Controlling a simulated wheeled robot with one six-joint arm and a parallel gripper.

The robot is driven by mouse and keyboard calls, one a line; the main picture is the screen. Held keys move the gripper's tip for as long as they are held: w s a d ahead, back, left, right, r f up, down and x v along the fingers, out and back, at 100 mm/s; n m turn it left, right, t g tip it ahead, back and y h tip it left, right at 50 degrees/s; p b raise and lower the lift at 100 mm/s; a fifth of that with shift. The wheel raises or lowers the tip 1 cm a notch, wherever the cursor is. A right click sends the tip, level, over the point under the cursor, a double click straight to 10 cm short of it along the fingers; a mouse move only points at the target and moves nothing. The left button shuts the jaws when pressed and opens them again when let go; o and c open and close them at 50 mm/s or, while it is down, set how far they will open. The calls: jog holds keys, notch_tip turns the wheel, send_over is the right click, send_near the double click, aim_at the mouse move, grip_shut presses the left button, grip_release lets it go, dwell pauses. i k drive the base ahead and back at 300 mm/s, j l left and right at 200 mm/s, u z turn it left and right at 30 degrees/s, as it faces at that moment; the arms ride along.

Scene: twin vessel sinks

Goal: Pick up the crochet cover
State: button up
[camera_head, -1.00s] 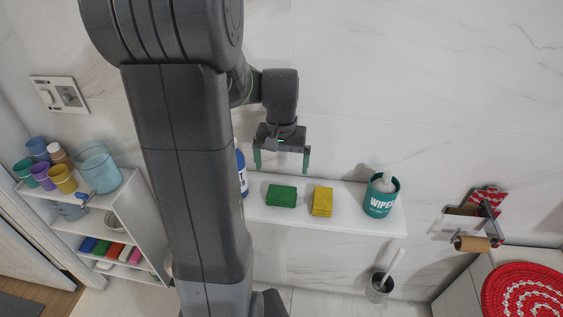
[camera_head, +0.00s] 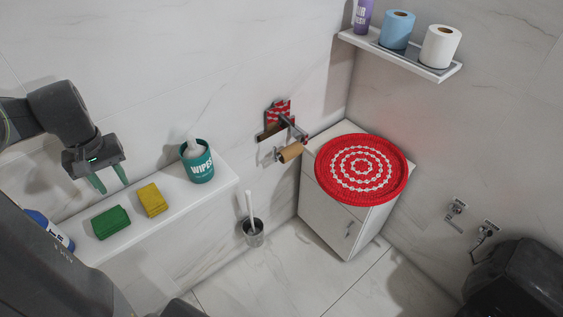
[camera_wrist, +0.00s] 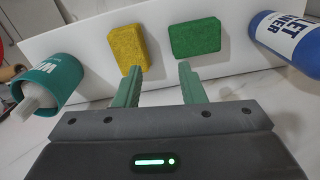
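The crochet cover (camera_head: 361,169) is a round red piece with white ring patterns. In the head view it lies flat on top of a small white cabinet, its rim reaching past the cabinet's edges. My gripper (camera_head: 110,180) is at the left of the head view, above the wall shelf and well away from the cover. Its two green fingers are apart with nothing between them, as the wrist view (camera_wrist: 160,85) also shows.
The white shelf (camera_head: 216,183) holds a green sponge (camera_head: 111,222), a yellow sponge (camera_head: 152,200), a wipes tub (camera_head: 198,163) and a blue bottle (camera_head: 48,229). A paper holder (camera_head: 290,152) sticks out left of the cabinet (camera_head: 328,212). A shelf with rolls (camera_head: 440,47) hangs above.

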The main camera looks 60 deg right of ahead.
aim_at(357, 170)
jog(key=z, duration=3.2)
